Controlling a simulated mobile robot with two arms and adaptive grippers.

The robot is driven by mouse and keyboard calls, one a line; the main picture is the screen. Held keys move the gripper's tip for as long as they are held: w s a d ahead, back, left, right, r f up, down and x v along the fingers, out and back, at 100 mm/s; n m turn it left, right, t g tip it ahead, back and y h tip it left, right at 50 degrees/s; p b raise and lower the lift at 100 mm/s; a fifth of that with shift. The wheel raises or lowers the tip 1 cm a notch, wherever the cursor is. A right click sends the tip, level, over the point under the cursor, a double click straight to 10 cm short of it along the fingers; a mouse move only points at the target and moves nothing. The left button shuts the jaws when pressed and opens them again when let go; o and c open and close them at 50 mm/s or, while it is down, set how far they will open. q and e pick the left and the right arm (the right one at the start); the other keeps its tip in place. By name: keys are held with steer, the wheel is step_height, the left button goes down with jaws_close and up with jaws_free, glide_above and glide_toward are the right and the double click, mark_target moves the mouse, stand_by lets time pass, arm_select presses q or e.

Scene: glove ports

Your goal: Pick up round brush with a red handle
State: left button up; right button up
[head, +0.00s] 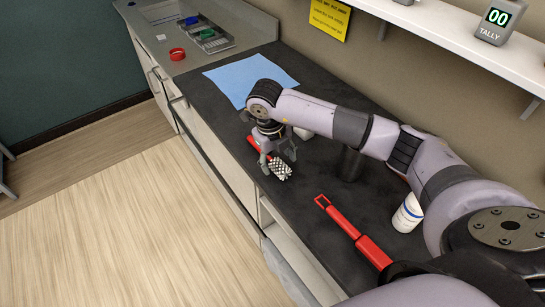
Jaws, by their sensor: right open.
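The round brush (281,169) lies on the dark counter near its front edge, with a black-and-white bristle head. Its red handle (253,143) shows to the upper left, partly behind my gripper. My right gripper (278,161) points down over the brush, with its fingers apart around the part where the handle meets the head. I cannot tell whether the fingers touch it. My left gripper is out of view.
A second red tool (345,224) lies nearer on the dark counter (310,205), beside a white tub (407,214). A shelf (460,35) overhangs at right.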

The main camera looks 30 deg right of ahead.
steer(key=shift+d+f, duration=0.15)
steer(key=shift+f, duration=1.15)
steer(key=c, duration=1.3)
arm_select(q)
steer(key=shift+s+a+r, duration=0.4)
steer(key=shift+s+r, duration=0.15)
arm_select(e)
steer(key=shift+o, duration=0.2)
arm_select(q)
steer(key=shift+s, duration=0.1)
arm_select(e)
steer(key=shift+r, duration=0.1)
